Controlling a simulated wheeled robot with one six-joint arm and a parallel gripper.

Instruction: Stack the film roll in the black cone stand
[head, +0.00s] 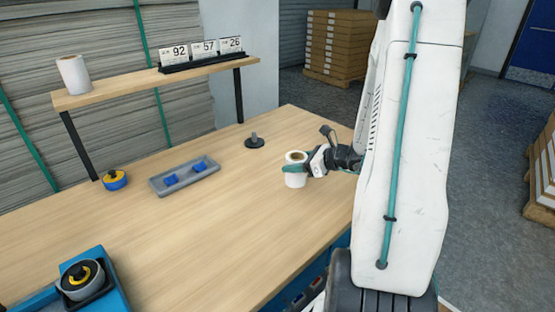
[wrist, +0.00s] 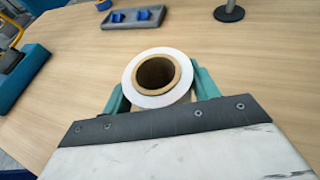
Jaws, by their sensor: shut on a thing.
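The film roll (head: 295,180) is white with a brown cardboard core and stands upright near the right side of the table. In the wrist view the roll (wrist: 183,63) shows its open core from above. My gripper (head: 296,170) is shut on the roll, with a teal finger on each side of it; the wrist view shows both fingers too (wrist: 160,88). I cannot tell whether the roll's base touches the table. The black cone stand (head: 254,141), a dark round base with a grey post, is empty, behind and left of the roll. It also shows at the wrist view's top (wrist: 229,13).
A grey tray (head: 156,185) with blue blocks lies mid-table. A blue-and-yellow item (head: 114,180) sits left of it. A blue device (head: 112,284) stands at the front left. A raised shelf (head: 110,94) carries another white roll (head: 73,75) and number cards. Table between roll and stand is clear.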

